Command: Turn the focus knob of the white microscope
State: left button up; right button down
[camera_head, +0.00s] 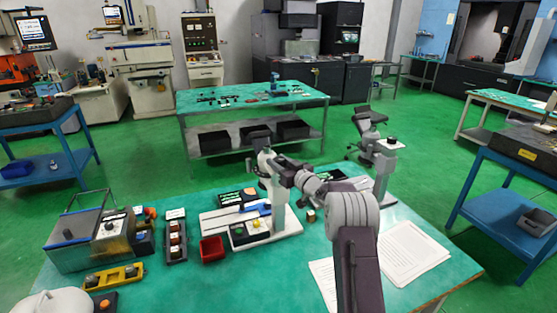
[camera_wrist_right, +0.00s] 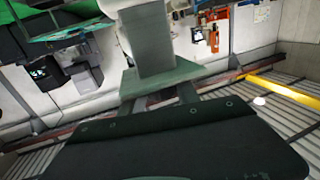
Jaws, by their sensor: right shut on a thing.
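The white microscope (camera_head: 276,194) stands on the near green table in the head view, with a white column and a wide pale base. My right arm reaches in from the bottom right. My right gripper (camera_head: 279,168) is at the side of the microscope's upper column, shut on the focus knob. The knob itself is hidden behind the gripper. In the wrist view my right gripper (camera_wrist_right: 160,93) has a grey-green block in front of it, and a small pale part shows behind that block. My left gripper is not in view.
On the near table (camera_head: 185,285) stand a grey box (camera_head: 90,245), a red bin (camera_head: 211,250), a yellow holder (camera_head: 112,277) and papers (camera_head: 412,252). A second instrument (camera_head: 383,165) stands behind my right arm. Bare tabletop lies at the front middle.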

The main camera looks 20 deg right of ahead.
jog(key=shift+r, duration=0.15)
jog(key=c, duration=0.9)
grip_release()
jog(key=shift+s, duration=0.1)
jog(key=shift+s+d, duration=0.15)
jog(key=shift+s, duration=0.15)
pick_arm(q)
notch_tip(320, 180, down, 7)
jog(key=b, duration=0.7)
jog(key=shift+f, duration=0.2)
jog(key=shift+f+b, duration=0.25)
jog(key=shift+b, duration=0.2)
pick_arm(e)
jog(key=s+d, duration=0.1)
jog(key=s, duration=0.7)
jog(key=shift+d, duration=0.2)
